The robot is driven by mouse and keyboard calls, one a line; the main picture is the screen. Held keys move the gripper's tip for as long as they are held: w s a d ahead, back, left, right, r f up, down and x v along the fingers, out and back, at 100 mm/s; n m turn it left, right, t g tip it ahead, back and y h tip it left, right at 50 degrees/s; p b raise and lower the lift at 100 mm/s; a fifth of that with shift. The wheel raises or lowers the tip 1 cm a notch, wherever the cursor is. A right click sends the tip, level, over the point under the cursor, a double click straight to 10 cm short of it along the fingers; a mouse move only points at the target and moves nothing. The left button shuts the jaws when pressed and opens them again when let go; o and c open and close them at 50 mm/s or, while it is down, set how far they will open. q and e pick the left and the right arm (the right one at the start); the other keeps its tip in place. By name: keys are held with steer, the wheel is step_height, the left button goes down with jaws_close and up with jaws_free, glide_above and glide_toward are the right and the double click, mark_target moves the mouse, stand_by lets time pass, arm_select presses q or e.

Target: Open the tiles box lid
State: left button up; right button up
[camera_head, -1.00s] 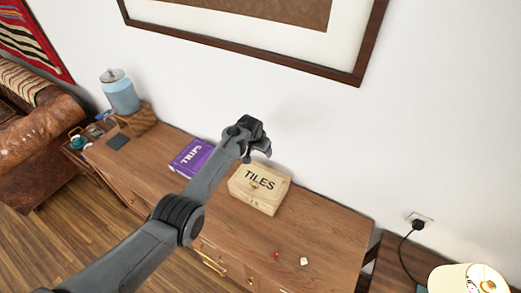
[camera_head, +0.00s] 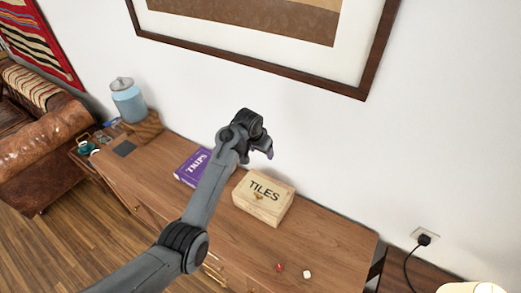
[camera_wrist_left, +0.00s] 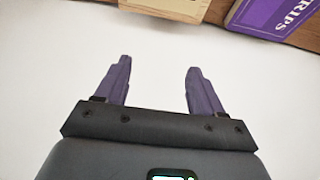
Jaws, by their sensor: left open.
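The tiles box (camera_head: 263,197) is a pale wooden box with "TILES" on its top and a small clasp on its front. It sits on the wooden sideboard (camera_head: 318,240), and its lid is shut. My left arm comes in from the left, and my left gripper (camera_head: 264,153) is above and behind the box, near the wall, clear of it. In the left wrist view the left gripper (camera_wrist_left: 156,82) has its two purple fingers apart with nothing between them. An edge of the tiles box (camera_wrist_left: 170,8) shows at the top of that view. My right gripper is out of view.
A purple "TRIPS" box (camera_head: 190,168) lies left of the tiles box and also shows in the left wrist view (camera_wrist_left: 270,14). A red die (camera_head: 279,267) and a white die (camera_head: 307,274) lie at the front. A blue jar (camera_head: 129,103) stands far left. The wall is close behind.

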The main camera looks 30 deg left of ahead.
arm_select(q)
steer(key=shift+s+r, duration=0.15)
steer(key=shift+r, duration=0.2)
